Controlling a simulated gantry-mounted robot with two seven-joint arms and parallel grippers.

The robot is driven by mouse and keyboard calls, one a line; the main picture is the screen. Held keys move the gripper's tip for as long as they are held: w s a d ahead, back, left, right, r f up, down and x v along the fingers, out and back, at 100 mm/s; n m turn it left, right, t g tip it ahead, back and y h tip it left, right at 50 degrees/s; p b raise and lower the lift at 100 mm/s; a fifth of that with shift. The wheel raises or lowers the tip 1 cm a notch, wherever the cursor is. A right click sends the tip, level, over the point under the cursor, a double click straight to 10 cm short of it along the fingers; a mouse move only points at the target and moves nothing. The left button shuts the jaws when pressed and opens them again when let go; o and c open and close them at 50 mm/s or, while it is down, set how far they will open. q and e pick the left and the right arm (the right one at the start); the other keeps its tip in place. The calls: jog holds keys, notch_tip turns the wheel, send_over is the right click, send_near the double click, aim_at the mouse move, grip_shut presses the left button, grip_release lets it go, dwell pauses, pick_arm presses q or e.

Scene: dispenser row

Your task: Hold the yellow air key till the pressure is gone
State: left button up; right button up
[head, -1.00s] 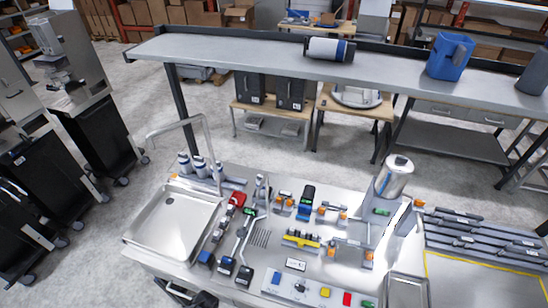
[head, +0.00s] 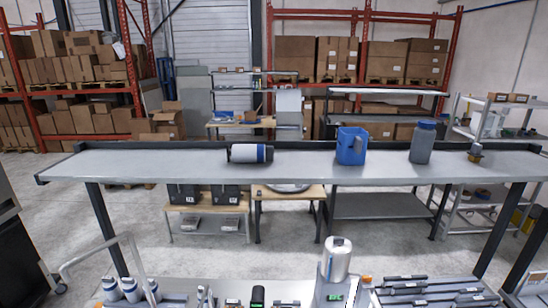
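The yellow air key is not in view; the key panel at the front of the workbench lies below the bottom edge of the head view. Only the back strip of the workbench top (head: 205,284) shows. A steel canister (head: 338,258) stands upright on a grey stand with a small green display (head: 333,297); its reading is too small to make out. Neither my left nor my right gripper is in view.
A bent pipe (head: 95,252) and white bottles (head: 130,289) stand at left, dark bars (head: 430,285) at right.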

jog(key=shift+c, duration=0.4)
jog(key=shift+a, duration=0.1)
grip_shut()
dwell(0.6)
dwell(0.7)
